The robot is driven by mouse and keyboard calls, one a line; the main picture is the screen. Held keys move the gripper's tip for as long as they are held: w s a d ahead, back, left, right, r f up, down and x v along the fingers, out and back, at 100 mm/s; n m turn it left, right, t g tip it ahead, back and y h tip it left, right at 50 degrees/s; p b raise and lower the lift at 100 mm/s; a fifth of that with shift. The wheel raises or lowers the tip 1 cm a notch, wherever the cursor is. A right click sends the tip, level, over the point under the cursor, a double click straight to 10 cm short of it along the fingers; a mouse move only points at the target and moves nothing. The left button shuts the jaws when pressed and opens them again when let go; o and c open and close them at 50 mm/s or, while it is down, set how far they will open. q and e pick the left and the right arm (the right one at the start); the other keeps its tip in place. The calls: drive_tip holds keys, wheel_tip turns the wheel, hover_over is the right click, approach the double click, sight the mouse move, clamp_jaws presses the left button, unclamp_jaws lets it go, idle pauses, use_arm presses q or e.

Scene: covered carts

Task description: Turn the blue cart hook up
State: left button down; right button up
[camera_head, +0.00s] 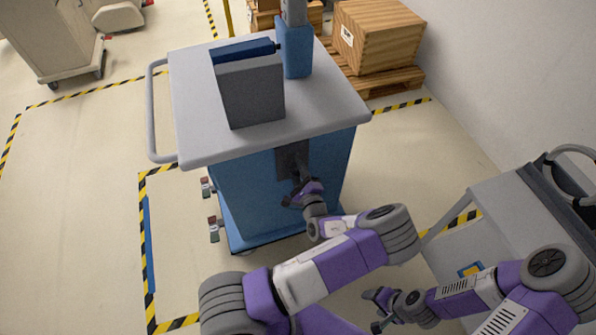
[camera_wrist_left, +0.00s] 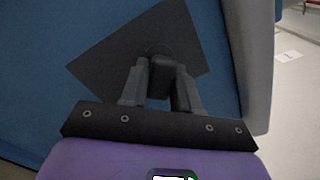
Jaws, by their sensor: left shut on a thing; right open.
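The blue cart (camera_head: 255,195) stands in the middle of the head view with a grey top. A dark square plate (camera_head: 291,158) is on its front side, and it also shows in the left wrist view (camera_wrist_left: 110,72). The dark hook (camera_wrist_left: 160,66) sticks out from this plate. My left gripper (camera_head: 299,180) is at the plate, its two fingers (camera_wrist_left: 159,90) shut on the hook. The gripper hides much of the hook, so its exact angle is hard to tell. My right gripper (camera_head: 374,308) is open and empty, low over the floor at the right.
A grey-and-blue box (camera_head: 250,92) and an upright post (camera_head: 296,50) are on the cart top. A grey cart (camera_head: 510,215) stands close at the right. Wooden crates (camera_head: 378,35) sit behind. Floor at the left is clear.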

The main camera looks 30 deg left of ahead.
use_arm(q)
drive_tip(key=m, duration=0.5)
drive_tip(key=shift+m, duration=0.3)
drive_tip(key=shift+w+d+m+b, duration=0.15)
drive_tip(key=shift+m+b, duration=0.45)
drive_tip(key=shift+m, duration=1.7)
drive_tip(key=shift+r, duration=0.1)
drive_tip(key=c, duration=0.9)
unclamp_jaws()
drive_tip(key=v, duration=0.7)
drive_tip(key=shift+d+p, duration=0.2)
drive_tip(key=shift+p, duration=0.2)
